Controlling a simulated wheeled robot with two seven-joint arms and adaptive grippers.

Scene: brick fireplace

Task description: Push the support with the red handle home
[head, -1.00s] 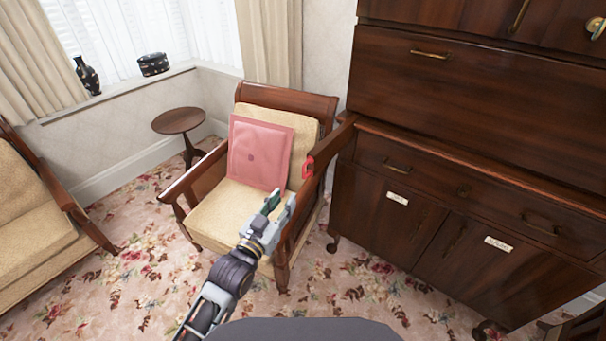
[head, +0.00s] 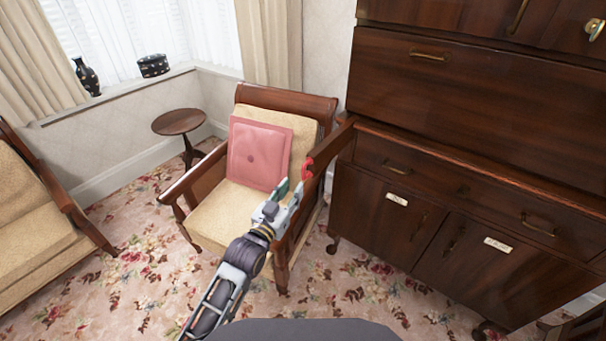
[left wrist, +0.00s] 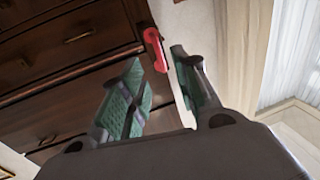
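The red handle (head: 307,168) is on the front end of a dark wooden support (head: 333,146) that sticks out from the left side of the bureau (head: 440,165). The red handle also shows in the left wrist view (left wrist: 155,48), just beyond the fingertips. My left gripper (head: 290,188) is just below and in front of the handle in the head view. In the left wrist view its two green-padded fingers (left wrist: 156,62) are apart, with nothing held between them. I cannot tell whether a fingertip touches the handle. My right gripper is not in view.
A wooden armchair (head: 224,207) with a pink cushion (head: 258,152) stands left of the support, close to my left gripper. A small round table (head: 178,121) is behind it. A sofa (head: 30,230) is at the left. Floral carpet (head: 120,290) lies open in front.

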